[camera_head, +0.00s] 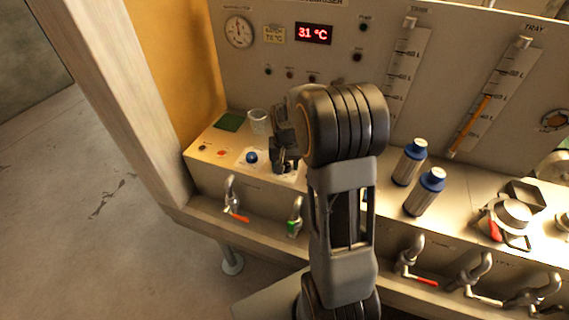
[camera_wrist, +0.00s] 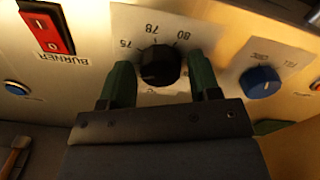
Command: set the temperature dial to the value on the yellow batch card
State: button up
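The yellow batch card (camera_head: 274,34) is on the upright panel; its small print looks like 76 °C, but the last digit is hard to read. The temperature dial (camera_wrist: 160,66) is a black round knob on a pale plate marked 75, 78 and 80 in the wrist view. Its pointer is not clear. My gripper (camera_wrist: 162,84) has its green fingers on either side of the dial, apart from each other, with a narrow gap seen at the right finger. In the head view my gripper (camera_head: 282,164) is low over the ledge and hides the dial.
A red display (camera_head: 313,33) reads 31 °C. A blue knob (camera_wrist: 260,82) is right of the dial and a red burner switch (camera_wrist: 46,30) left. A metal cup (camera_head: 258,122) stands behind my gripper. Blue-capped bottles (camera_head: 409,162) stand to the right.

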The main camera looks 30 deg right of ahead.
jog(key=c, duration=0.6)
jog(key=shift+a, duration=0.15)
jog(key=shift+c, duration=0.5)
jog(key=m, duration=0.4)
jog(key=shift+b, duration=0.35)
jog(key=m, duration=0.4)
jog(key=shift+m, duration=0.4)
jog(key=m+b, duration=0.1)
jog(key=m, duration=0.3)
jog(key=shift+m, duration=2.4)
